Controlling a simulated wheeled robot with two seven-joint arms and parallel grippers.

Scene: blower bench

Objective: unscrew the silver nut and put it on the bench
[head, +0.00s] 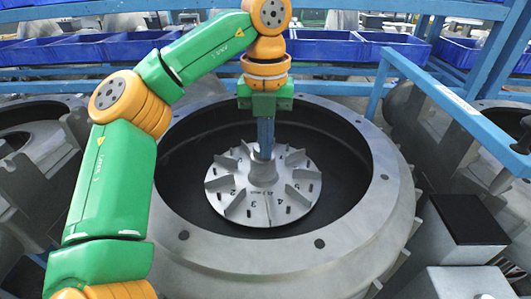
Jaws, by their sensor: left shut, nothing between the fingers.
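A silver-grey bladed impeller wheel (238,203) with numbers on its face lies inside the round opening of a large grey blower housing (365,243). My left gripper (265,154) reaches straight down over the wheel's raised centre hub (263,172). Its blue fingers are shut, and their tips are at the top of the hub. I cannot tell whether they touch it. I cannot make out the silver nut; the fingers cover the top of the hub. My right gripper does not show.
A blue rail frame (445,95) runs along the right side. Blue bins (325,47) line the back. A grey block with a black top (470,219) stands at the right front. The housing's thick rim surrounds the wheel.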

